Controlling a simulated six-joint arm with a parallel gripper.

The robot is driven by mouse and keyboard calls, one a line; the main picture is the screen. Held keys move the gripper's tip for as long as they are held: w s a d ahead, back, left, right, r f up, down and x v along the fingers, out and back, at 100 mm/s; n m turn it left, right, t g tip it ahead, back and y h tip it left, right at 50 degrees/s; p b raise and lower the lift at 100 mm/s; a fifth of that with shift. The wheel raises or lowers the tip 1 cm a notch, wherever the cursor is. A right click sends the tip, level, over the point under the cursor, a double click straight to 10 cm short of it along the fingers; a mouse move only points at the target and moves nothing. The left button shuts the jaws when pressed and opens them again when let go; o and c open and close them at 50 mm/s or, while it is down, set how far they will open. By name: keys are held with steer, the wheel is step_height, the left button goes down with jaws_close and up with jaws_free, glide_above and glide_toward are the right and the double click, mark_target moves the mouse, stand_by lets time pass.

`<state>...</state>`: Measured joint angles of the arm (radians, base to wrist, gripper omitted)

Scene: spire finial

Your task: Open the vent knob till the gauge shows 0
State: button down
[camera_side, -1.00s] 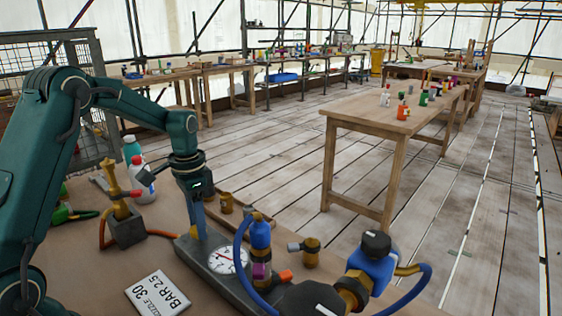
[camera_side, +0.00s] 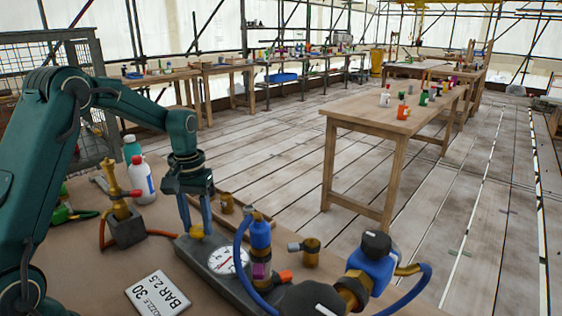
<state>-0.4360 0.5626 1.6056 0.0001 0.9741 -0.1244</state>
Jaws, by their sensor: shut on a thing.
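The vent knob, a small yellow knob (camera_side: 197,233), sits at the left end of a grey block (camera_side: 206,268) on the near bench. My gripper (camera_side: 197,227) points straight down over it, with its two blue fingers on either side of the knob, shut on it. The gauge (camera_side: 228,260), a round white dial with a red needle, lies face up on the block just right of the knob. Its needle is too small to read exactly. A white card (camera_side: 158,294) reading "NOZZLE 30 BAR 2.5" lies in front of the block.
A blue cylinder with a hose (camera_side: 260,236) stands right of the gauge. Brass fittings (camera_side: 311,252) and a blue valve body (camera_side: 372,266) are farther right. A brass piece on a dark block (camera_side: 124,225) and a white bottle (camera_side: 142,181) stand left. Bare bench lies around the card.

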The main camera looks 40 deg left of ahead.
mark_target(198, 227)
steer(key=shift+n, duration=1.3)
steer(key=shift+c, duration=2.2)
jaws_free()
steer(key=shift+r, duration=2.6)
